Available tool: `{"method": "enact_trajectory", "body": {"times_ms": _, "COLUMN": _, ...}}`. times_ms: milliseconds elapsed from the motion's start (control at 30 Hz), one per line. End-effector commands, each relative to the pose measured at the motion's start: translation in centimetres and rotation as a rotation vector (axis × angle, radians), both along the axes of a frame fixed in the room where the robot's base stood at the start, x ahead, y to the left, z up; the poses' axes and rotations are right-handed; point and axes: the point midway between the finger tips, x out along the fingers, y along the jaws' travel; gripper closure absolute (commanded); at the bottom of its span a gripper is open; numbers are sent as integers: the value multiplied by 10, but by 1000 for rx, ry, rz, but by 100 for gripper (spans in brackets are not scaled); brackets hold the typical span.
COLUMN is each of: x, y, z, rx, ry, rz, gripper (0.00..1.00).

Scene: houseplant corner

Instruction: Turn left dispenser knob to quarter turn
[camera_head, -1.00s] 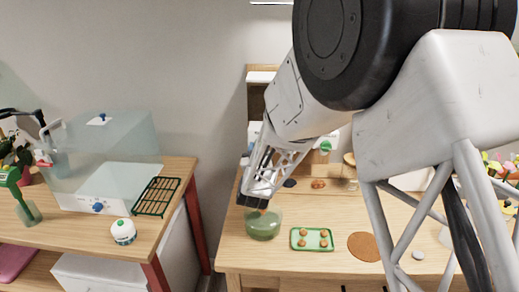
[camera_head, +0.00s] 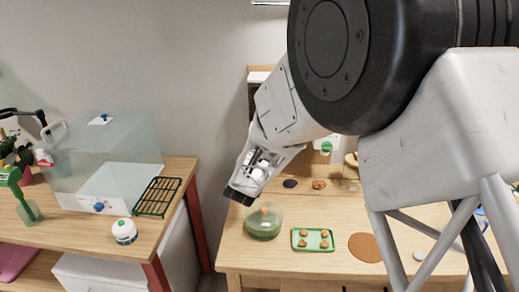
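A white dispenser front with a green knob (camera_head: 326,147) shows at the back of the right table, just right of my arm. No other dispenser knob shows clearly; the area to its left is covered by my arm and gripper. My gripper (camera_head: 239,196) points down and left, in the air at the left end of the right table. It appears apart from everything. Its dark fingertips are small and seen from the side, so their gap cannot be made out.
A green glass bowl (camera_head: 264,222), a green tray (camera_head: 313,247) with several small brown pieces, and a round brown mat (camera_head: 365,247) lie on the right table (camera_head: 283,256). The left table holds a clear case (camera_head: 95,150), a green rack (camera_head: 158,196) and a white-and-green jar (camera_head: 124,231).

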Motion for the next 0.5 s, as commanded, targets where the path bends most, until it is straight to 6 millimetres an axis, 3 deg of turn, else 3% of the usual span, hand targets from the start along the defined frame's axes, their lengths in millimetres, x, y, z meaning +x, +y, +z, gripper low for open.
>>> {"method": "enact_trajectory", "body": {"times_ms": 467, "x": 0, "y": 0, "z": 0, "rx": 18, "ry": 1, "rz": 0, "gripper": 83}}
{"method": "enact_trajectory", "body": {"times_ms": 500, "x": 0, "y": 0, "z": 0, "rx": 18, "ry": 1, "rz": 0, "gripper": 53}}
